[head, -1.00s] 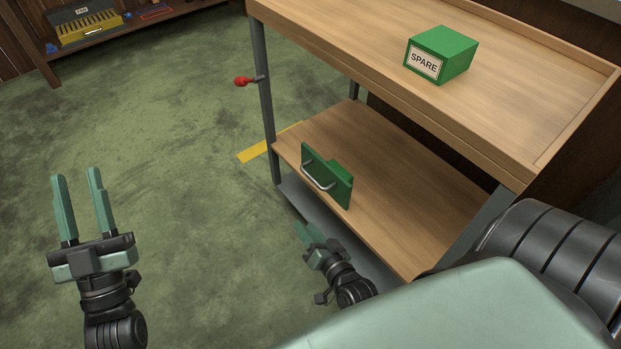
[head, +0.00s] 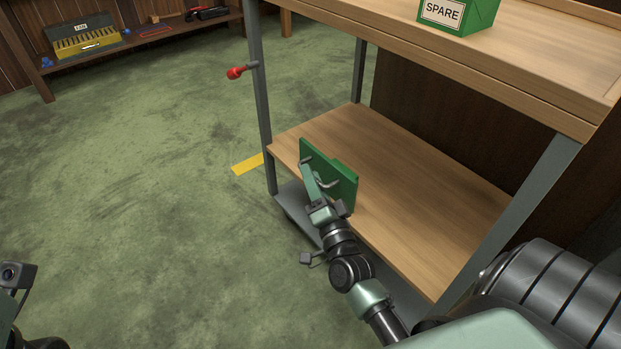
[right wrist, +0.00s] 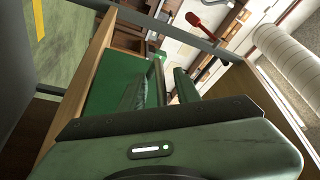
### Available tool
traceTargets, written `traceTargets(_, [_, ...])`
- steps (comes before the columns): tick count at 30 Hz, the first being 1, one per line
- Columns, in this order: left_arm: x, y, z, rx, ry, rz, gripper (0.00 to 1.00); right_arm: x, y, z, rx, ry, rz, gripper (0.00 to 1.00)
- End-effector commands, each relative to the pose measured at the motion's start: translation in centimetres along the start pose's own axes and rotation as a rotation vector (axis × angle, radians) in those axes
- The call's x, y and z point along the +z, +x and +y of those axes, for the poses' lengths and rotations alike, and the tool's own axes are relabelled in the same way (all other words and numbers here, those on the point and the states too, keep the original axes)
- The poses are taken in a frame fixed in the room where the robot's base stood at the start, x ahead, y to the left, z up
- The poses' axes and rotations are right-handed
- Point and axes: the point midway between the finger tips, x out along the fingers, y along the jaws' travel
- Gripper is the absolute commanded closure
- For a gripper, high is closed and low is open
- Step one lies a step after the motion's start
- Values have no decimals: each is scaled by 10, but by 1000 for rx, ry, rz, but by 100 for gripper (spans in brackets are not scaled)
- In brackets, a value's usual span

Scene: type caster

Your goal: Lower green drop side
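The green drop side (head: 343,181) is a green panel with a metal handle (head: 327,184). It stands upright near the front left edge of the cart's lower shelf (head: 420,200). My right gripper (head: 307,174) is at the front of the panel, by the handle, and partly covers it. In the right wrist view its two green fingers (right wrist: 172,84) have a narrow gap between them, with a green surface (right wrist: 112,84) beside them. I cannot tell whether they grip the handle. Only a dark part of my left arm shows at the lower left; its fingers are out of view.
A green box marked SPARE (head: 458,14) stands on the cart's top shelf (head: 530,50). A red knob (head: 236,73) sticks out from the left cart post (head: 262,110). A yellow strip (head: 248,164) lies on the floor. The green floor to the left is clear.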

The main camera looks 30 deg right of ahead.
Motion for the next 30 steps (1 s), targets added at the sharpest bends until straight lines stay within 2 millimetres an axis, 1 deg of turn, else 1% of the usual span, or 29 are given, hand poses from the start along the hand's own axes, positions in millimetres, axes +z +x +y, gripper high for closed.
traceTargets(1, [0,-1,0,2,1,6,64,0,5,1,-2,1,2,68])
traceTargets(4, [-1,1,0,4,2,10,64,0,11,0,0,0,1,68])
traceTargets(12, [-1,2,1,5,2,11,64,0,13,0,1,-1,0,68])
traceTargets(13, [-1,2,1,5,2,11,64,0,13,0,1,-1,0,73])
traceTargets(14, [-1,2,1,5,2,11,64,0,13,0,1,-1,0,81])
traceTargets(15, [-1,2,1,5,2,11,64,0,13,0,1,-1,0,93])
traceTargets(16, [-1,2,1,5,2,11,64,0,13,0,1,-1,0,100])
traceTargets(30, [-1,2,1,5,1,11,64,0,12,0,1,-1,-1,100])
